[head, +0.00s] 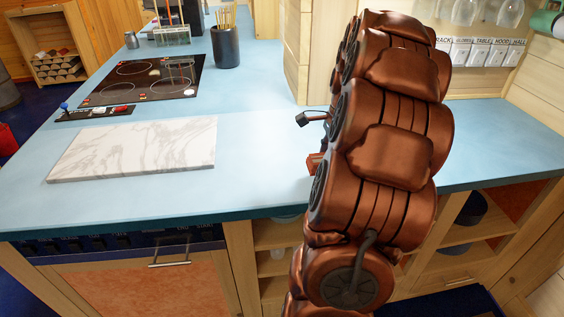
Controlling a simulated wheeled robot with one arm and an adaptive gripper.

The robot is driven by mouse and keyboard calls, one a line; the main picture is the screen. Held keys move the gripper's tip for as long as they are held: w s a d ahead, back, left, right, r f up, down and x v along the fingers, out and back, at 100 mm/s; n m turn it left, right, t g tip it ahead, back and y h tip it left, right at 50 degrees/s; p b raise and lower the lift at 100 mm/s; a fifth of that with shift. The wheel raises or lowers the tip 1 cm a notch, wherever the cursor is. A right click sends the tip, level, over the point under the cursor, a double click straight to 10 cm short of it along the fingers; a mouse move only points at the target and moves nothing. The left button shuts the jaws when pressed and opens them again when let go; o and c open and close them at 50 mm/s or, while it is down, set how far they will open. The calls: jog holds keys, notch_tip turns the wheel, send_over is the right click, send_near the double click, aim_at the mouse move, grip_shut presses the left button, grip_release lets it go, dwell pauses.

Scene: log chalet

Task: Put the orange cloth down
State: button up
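My copper-coloured arm fills the right middle of the head view and hides what is behind it. A small dark piece (312,118), perhaps part of my gripper, sticks out left of the arm above the blue counter. Just below it, a small orange-red patch (315,164) shows at the arm's edge. I cannot tell whether this patch is the orange cloth or part of my gripper. No other orange cloth is clearly visible. The gripper's fingers and anything in them are hidden.
The blue counter (255,150) is clear between the arm and a white marble board (135,150). A black cooktop (145,80) lies behind the board, with a dark utensil cup (226,48) beside it. Labelled switches (480,52) line the back wall. The counter's right end (500,135) is bare.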

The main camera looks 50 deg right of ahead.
jog(key=p, duration=0.3)
send_over(283, 170)
jog(key=shift+s+d+f, duration=0.15)
jog(key=shift+d+f, duration=0.05)
jog(key=shift+f, duration=0.3)
jog(key=shift+a+f, duration=0.1)
jog(key=shift+f, duration=0.2)
jog(key=shift+f+p, duration=0.35)
jog(key=shift+f, duration=1.2)
jog(key=shift+f, duration=0.1)
jog(key=o, duration=1.3)
jog(key=shift+o, duration=0.2)
notch_tip(283, 170, up, 12)
jog(key=d+b, duration=0.1)
jog(key=b, duration=0.1)
jog(key=shift+s+d, duration=0.3)
jog(key=shift+s, duration=0.15)
